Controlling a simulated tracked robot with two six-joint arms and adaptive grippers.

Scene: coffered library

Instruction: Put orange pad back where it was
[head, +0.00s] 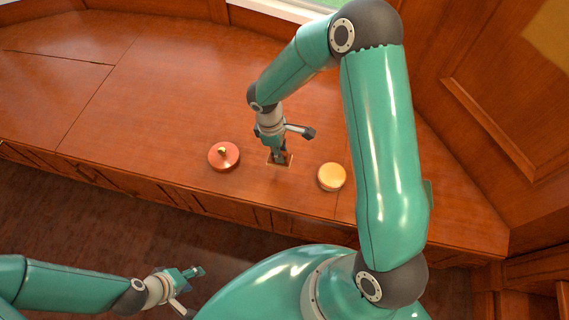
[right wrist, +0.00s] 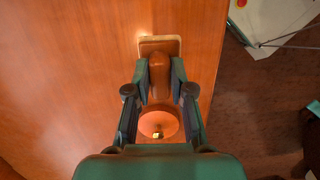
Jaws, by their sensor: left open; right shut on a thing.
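My right gripper (head: 279,158) points down at the wooden counter and is shut on a brown, rounded, handle-like piece. In the right wrist view this brown piece (right wrist: 159,75) sits between the fingers (right wrist: 160,85), over a small square brown plate (right wrist: 160,42) with a pale edge. I cannot tell whether the piece and plate are joined. A round orange-yellow pad-like thing (head: 331,176) lies to the right of the gripper. A round red-orange lidded thing (head: 224,156) with a gold knob lies to its left; it also shows in the right wrist view (right wrist: 158,124). My left gripper (head: 188,275) is open and empty, low over the floor.
The long wooden counter (head: 130,95) is clear on the left and behind the objects. Its front edge runs just below them, with the dark floor (head: 90,220) beyond. Wood panelling (head: 500,100) closes off the right side.

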